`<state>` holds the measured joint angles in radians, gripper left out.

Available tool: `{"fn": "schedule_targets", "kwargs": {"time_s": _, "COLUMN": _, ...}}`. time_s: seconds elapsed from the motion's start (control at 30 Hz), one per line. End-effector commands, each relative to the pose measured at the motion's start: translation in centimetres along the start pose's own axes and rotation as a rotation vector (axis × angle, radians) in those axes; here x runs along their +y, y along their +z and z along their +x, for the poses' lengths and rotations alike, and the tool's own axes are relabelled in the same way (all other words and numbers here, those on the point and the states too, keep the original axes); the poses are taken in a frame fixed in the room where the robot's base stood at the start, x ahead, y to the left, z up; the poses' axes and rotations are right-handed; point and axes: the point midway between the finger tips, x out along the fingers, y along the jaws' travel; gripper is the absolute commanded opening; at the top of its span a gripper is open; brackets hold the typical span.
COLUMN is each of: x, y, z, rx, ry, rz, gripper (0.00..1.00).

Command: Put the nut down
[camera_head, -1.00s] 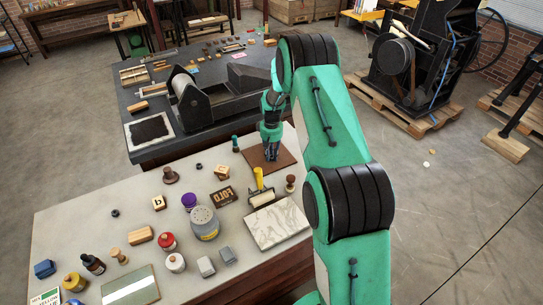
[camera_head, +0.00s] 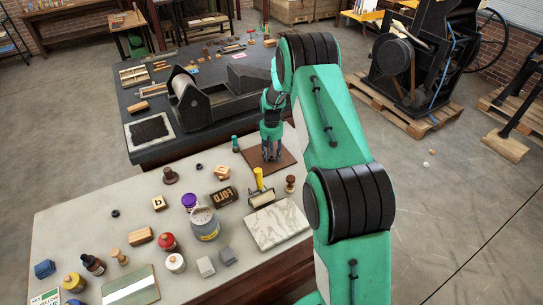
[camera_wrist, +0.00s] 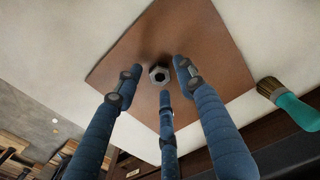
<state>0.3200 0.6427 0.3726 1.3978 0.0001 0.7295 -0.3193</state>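My gripper (camera_wrist: 160,80) has three blue fingers spread around the nut, with visible gaps between fingertips and nut. In the head view my gripper (camera_head: 271,157) points down over the brown mat (camera_head: 288,162) at the far right of the pale table. The nut cannot be made out there.
A teal-handled brush (camera_wrist: 288,103) lies right of the mat in the wrist view. In the head view a yellow-handled roller (camera_head: 260,188), a wooden stamp (camera_head: 290,183) and a marble slab (camera_head: 277,225) stand near the mat. A dark press table (camera_head: 215,125) is behind.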

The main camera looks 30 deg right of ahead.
Motion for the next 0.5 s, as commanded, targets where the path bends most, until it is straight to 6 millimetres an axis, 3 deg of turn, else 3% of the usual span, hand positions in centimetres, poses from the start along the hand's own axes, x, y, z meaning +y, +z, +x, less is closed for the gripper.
{"fn": "schedule_targets", "kwargs": {"time_s": 0.5, "x": 0.0, "y": -0.1, "z": -7.8, "rx": 0.003, "ry": 0.001, "rz": 0.0, "gripper": 0.39}}
